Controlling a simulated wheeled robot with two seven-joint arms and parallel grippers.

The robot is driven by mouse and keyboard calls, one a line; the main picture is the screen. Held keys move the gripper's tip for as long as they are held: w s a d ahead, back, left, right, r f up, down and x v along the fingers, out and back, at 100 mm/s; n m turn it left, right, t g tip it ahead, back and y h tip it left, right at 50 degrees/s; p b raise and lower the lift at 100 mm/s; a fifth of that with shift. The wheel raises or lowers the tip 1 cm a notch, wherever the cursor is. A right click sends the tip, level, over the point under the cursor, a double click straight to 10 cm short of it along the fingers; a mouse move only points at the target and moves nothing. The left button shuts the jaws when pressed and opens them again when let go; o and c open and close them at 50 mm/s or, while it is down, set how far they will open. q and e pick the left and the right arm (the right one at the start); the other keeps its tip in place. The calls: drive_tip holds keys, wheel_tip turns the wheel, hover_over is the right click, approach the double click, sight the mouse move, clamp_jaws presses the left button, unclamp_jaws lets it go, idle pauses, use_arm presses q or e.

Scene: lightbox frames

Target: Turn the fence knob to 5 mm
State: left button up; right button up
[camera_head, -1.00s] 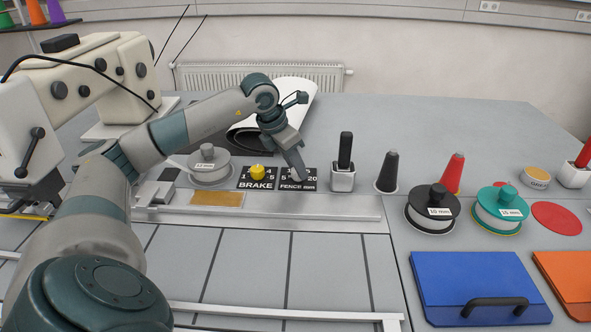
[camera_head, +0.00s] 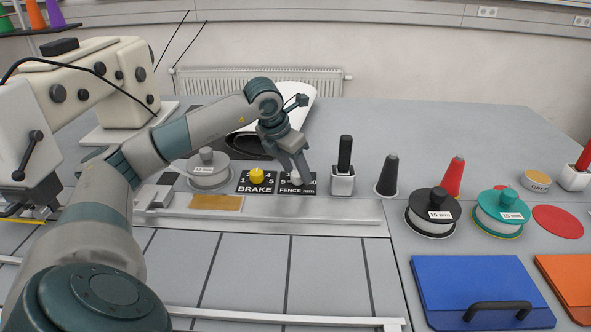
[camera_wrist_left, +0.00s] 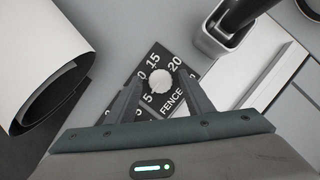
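The fence knob (camera_wrist_left: 160,82) is a small pale round knob on the black FENCE mm plate (camera_head: 299,189). In the left wrist view the plate's numbers 15, 20 and 5 show around it; which one the knob points to cannot be told. My left gripper (camera_head: 297,178) is over this plate. In the left wrist view its two fingers (camera_wrist_left: 160,92) are apart, one on each side of the knob; whether they touch it cannot be told. In the head view the fingers partly hide the knob. My right gripper is in no view.
The BRAKE plate with its yellow knob (camera_head: 257,175) is just left. A white holder with a black handle (camera_head: 342,181) stands close on the right. A rolled white and black sheet (camera_head: 300,100) lies behind. Cones and labelled spools (camera_head: 432,210) stand farther right.

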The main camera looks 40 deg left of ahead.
use_arm(q)
drive_tip(key=shift+r, duration=0.15)
drive_tip(key=b+v, duration=0.1)
drive_tip(key=v, duration=1.6)
drive_tip(key=shift+d, duration=0.1)
idle(0.4)
